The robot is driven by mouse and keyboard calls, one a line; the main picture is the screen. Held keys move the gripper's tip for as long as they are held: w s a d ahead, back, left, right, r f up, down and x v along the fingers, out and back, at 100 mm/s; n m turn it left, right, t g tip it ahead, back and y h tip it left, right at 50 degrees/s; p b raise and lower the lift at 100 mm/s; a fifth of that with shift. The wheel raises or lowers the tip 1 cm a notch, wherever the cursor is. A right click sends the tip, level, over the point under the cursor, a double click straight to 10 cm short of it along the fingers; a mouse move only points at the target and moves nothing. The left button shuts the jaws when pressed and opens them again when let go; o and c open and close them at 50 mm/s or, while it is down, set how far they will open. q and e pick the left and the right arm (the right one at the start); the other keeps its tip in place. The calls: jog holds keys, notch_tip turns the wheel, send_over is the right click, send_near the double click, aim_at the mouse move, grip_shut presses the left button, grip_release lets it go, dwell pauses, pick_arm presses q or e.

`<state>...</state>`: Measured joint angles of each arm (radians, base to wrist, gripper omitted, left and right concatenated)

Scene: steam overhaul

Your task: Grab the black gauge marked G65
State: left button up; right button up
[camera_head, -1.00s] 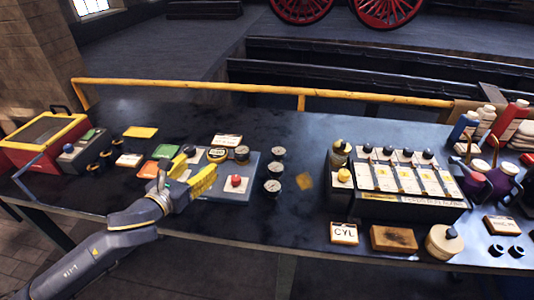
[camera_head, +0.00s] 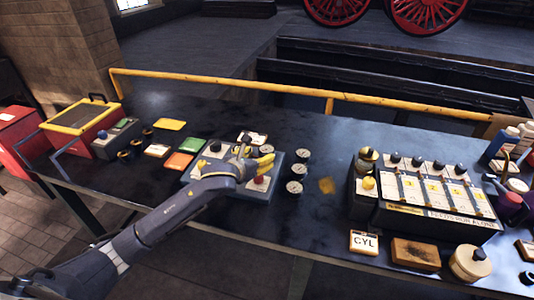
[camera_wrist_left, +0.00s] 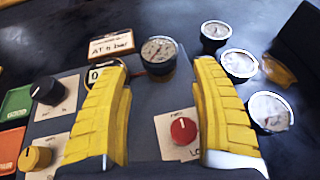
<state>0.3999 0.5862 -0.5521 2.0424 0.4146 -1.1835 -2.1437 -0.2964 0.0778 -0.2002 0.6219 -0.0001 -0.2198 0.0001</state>
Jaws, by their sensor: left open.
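Three round gauges with white dials stand in a column on the table right of the grey panel: a far gauge (camera_head: 302,154), a middle gauge (camera_head: 298,170) and a near gauge (camera_head: 294,187). They also show in the left wrist view as the far gauge (camera_wrist_left: 215,33), middle gauge (camera_wrist_left: 239,64) and near gauge (camera_wrist_left: 269,112), with dark bodies. Another gauge (camera_wrist_left: 159,50) sits at the panel's far edge. I cannot read G65 on any of them. My left gripper (camera_head: 258,161) is open and empty over the panel, left of the column. My right gripper is not in view.
The grey panel (camera_wrist_left: 150,92) carries a red knob (camera_wrist_left: 183,130) and other knobs. A valve box (camera_head: 412,216) stands to the right, with a CYL tag (camera_head: 363,242) in front. A yellow rail (camera_head: 240,84) runs behind the table. Table between column and box is mostly clear.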

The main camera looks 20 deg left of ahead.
aim_at(264, 152)
pick_arm(q)
jog(key=shift+x, duration=4)
jog(key=shift+o, duration=0.2)
jog(key=shift+r, duration=0.1)
jog(key=c, duration=1.1)
jog(key=shift+r, duration=0.1)
